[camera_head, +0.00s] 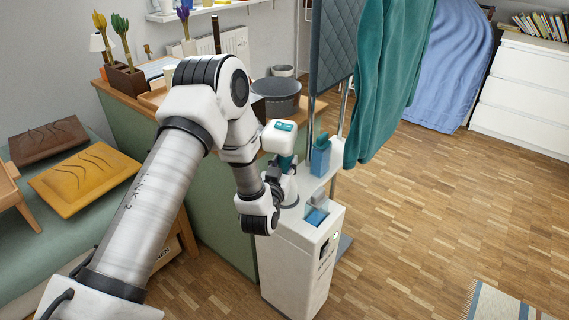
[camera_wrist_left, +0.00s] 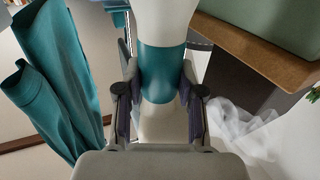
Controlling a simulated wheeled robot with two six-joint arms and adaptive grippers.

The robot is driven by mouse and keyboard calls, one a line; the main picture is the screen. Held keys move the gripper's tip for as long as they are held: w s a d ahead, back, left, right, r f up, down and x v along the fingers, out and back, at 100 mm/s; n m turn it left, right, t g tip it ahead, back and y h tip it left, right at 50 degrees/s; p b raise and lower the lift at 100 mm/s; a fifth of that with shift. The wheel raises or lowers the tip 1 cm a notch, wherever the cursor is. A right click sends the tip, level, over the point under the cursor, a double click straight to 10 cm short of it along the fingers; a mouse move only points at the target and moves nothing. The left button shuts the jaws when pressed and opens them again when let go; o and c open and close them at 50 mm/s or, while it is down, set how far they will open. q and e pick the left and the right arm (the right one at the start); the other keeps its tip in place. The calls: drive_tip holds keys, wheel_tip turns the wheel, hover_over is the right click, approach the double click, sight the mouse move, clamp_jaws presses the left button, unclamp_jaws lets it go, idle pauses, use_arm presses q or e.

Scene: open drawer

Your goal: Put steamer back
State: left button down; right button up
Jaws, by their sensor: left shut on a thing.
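The steamer (camera_head: 279,137) has a white head with a teal top and a teal band below. It stands about upright above the left end of the white steamer base (camera_head: 300,262). My left gripper (camera_head: 276,178) is shut around the steamer below its head. In the left wrist view the steamer's teal band (camera_wrist_left: 162,75) lies between my two fingers (camera_wrist_left: 162,105). Whether its lower end touches the base is hidden by the gripper. My right gripper is in neither view.
A teal cloth (camera_head: 392,75) hangs beside a dark quilted board (camera_head: 331,45) behind the base. A dark pot (camera_head: 277,98) stands on the counter (camera_head: 220,205) to the left.

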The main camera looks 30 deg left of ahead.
use_arm(q)
drive_tip(key=shift+f, duration=0.1)
drive_tip(key=c, duration=0.7)
unclamp_jaws()
drive_tip(key=shift+s+d, duration=0.1)
drive_tip(key=v, duration=1.1)
drive_tip(key=s+d+f+m+g+h, duration=0.1)
drive_tip(key=s+d+f+g+h, duration=0.2)
drive_tip(key=f, duration=0.4)
drive_tip(key=s+d+f+m+g+h, duration=0.15)
drive_tip(key=s+f+g, duration=0.25)
drive_tip(key=f, duration=0.4)
drive_tip(key=s+d+f+g, duration=0.2)
drive_tip(key=s+f+g, duration=0.1)
drive_tip(key=s, duration=0.3)
drive_tip(key=s+d+f+g, duration=0.2)
drive_tip(key=s+f+g, duration=0.1)
drive_tip(key=s, duration=0.4)
drive_tip(key=s+d+f+g+h, duration=0.1)
drive_tip(key=s+f+g, duration=0.3)
drive_tip(key=s, duration=0.2)
drive_tip(key=shift+s+d+f+m, duration=0.35)
drive_tip(key=shift+s+d, duration=0.05)
